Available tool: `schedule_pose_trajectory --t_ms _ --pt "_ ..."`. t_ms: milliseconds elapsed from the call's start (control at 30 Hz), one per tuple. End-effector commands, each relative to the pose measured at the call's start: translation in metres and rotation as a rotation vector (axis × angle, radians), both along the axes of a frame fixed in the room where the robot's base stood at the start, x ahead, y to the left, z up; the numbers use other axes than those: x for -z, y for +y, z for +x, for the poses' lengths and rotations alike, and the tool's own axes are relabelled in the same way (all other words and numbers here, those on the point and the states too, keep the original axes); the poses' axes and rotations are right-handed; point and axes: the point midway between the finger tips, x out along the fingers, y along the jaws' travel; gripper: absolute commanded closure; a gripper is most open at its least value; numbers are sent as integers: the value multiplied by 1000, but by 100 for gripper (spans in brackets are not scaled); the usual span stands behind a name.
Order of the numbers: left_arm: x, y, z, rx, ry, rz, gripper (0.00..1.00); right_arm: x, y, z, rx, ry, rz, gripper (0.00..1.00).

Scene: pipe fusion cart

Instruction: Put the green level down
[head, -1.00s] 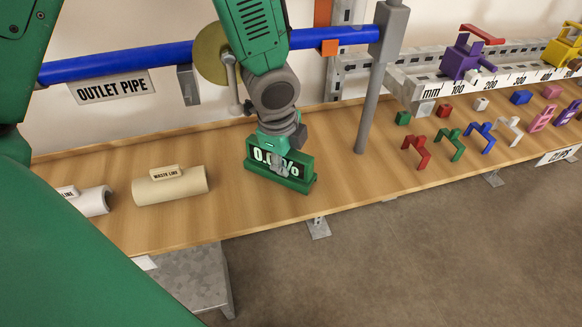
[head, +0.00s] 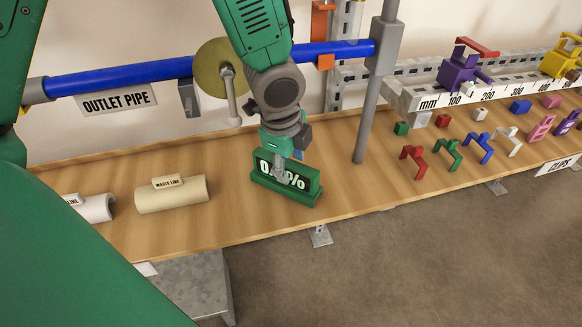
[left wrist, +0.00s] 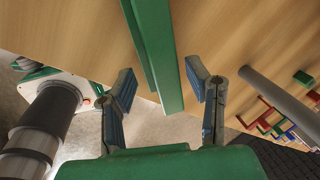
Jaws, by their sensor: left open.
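The green level (head: 303,184) with a white percent reading on its dark face stands upright on the wooden bench (head: 232,217), near its front edge. My left gripper (head: 281,172) reaches down over the level from above and hides part of the reading. In the left wrist view the level (left wrist: 156,50) runs as a green bar between the two spread fingers of my left gripper (left wrist: 162,85). The gripper is open, with a gap visible beside the bar. My right gripper is not in view.
A blue outlet pipe (head: 140,75) runs above the bench, with a grey post (head: 368,120) right of the level. A beige waste line pipe piece (head: 172,196) lies to the left. Several coloured clips (head: 447,152) lie to the right. Bench around the level is clear.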

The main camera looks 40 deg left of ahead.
Motion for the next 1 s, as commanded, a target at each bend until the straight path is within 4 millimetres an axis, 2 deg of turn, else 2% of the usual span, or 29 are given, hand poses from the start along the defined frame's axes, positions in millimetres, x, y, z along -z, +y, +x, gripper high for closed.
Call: schedule_pose_trajectory --t_ms 33,100,300,1000 --pt "-13 0 -1 -1 -2 -2 56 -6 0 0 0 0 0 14" --pt "-23 0 -4 1 -1 -3 56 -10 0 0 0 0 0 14" --pt "-40 1 -7 -1 0 -2 56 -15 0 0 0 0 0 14" --pt "-41 1 -8 0 1 -1 56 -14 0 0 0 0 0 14"
